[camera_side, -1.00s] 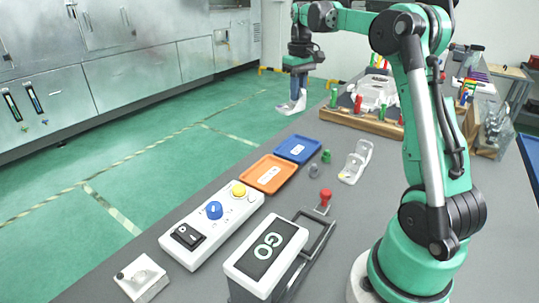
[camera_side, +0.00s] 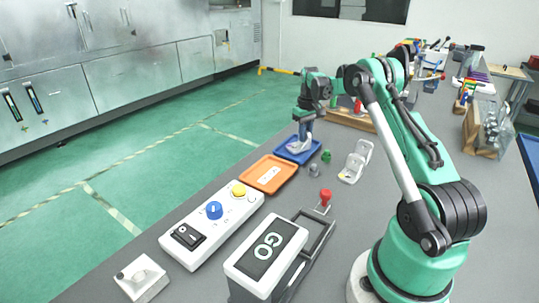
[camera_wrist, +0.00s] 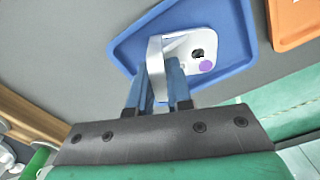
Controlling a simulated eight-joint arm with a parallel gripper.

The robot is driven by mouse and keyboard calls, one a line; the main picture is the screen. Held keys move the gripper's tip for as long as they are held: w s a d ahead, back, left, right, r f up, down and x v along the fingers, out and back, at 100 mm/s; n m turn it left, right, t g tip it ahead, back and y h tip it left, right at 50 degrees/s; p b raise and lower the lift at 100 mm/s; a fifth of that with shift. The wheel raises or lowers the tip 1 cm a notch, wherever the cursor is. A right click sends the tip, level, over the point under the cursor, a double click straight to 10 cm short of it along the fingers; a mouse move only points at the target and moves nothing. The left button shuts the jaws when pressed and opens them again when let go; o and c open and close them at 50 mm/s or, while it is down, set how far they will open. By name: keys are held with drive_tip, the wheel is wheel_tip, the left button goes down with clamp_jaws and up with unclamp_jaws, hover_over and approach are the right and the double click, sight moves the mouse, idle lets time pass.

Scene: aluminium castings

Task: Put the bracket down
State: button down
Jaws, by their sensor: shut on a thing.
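My gripper (camera_side: 304,123) is low over the blue tray (camera_side: 283,151), with its blue fingers shut on the bracket (camera_side: 299,146). In the wrist view the bracket (camera_wrist: 192,46) is a pale metal part with an upright flange, a flat base, a dark hole and a purple dot. The fingers (camera_wrist: 156,78) grip the flange. The base lies within the outline of the blue tray (camera_wrist: 228,78). I cannot tell whether it touches the tray floor.
An orange tray (camera_side: 264,182) lies beside the blue one. Green (camera_side: 326,156) and grey (camera_side: 314,171) pegs and a pale casting (camera_side: 356,162) stand to the right. A button panel (camera_side: 212,226), a GO box (camera_side: 266,253) and a red-knobbed lever (camera_side: 325,196) are nearer the camera.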

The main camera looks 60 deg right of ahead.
drive_tip(key=shift+f, duration=0.15)
drive_tip(key=c, duration=0.8)
unclamp_jaws()
wheel_tip(320, 180, up, 12)
drive_tip(key=w+a+r+n+t, duration=0.1)
drive_tip(key=w+a+r, duration=0.25)
drive_tip(key=a, duration=0.55)
drive_tip(key=s+a+f+n+t, duration=0.1)
drive_tip(key=s+a+t, duration=0.1)
drive_tip(key=a, duration=0.5)
drive_tip(key=s+a+f+n+t, duration=0.1)
drive_tip(key=s+a+t, duration=0.1)
drive_tip(key=s+a, duration=0.3)
drive_tip(key=s+a+f+n+t, duration=0.1)
drive_tip(key=s+a+f+t, duration=0.1)
drive_tip(key=a, duration=0.9)
drive_tip(key=shift+s+a+n, duration=0.15)
drive_tip(key=shift+s+n, duration=0.15)
drive_tip(key=shift+s, duration=0.6)
